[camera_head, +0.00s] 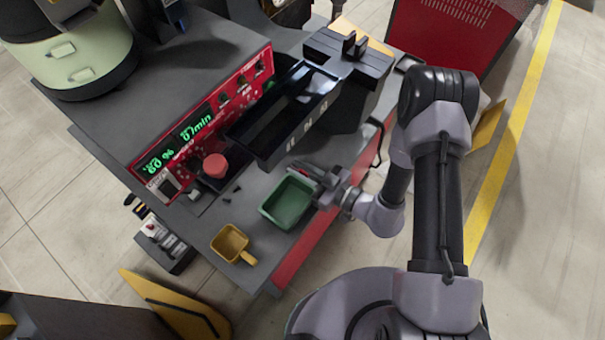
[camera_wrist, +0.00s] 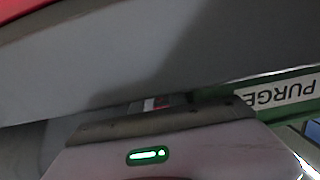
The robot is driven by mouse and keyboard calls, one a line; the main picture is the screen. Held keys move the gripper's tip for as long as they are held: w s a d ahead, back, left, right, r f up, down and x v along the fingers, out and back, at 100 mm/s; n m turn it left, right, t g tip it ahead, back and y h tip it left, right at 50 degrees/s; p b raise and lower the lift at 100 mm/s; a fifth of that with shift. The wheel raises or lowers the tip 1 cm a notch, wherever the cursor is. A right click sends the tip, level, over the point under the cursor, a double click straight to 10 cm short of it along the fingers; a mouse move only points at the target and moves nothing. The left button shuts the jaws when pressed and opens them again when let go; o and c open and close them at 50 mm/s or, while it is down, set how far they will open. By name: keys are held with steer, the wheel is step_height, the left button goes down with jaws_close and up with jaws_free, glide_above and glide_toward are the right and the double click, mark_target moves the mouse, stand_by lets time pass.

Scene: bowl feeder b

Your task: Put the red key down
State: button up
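My gripper (camera_head: 306,170) is low over the far right corner of a green bin (camera_head: 287,203) on the bench. It points left and its fingers are dark. The wrist view shows a green bin edge with a "PURGE" label (camera_wrist: 283,94) at the right, close to the gripper. A small red and white patch (camera_wrist: 155,103) shows just past the gripper body in the wrist view. I cannot tell whether it is the red key. No red key can be made out in the head view. The fingertips are too hidden to tell open from shut.
A yellow scoop-like bin (camera_head: 231,243) stands at the bench's front left. A black tray (camera_head: 284,113) juts out above the bench behind my gripper. A red control panel (camera_head: 203,124) with green digits and a red round knob (camera_head: 215,165) are at the left. Small dark parts lie near the knob.

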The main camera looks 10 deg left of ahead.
jaws_close()
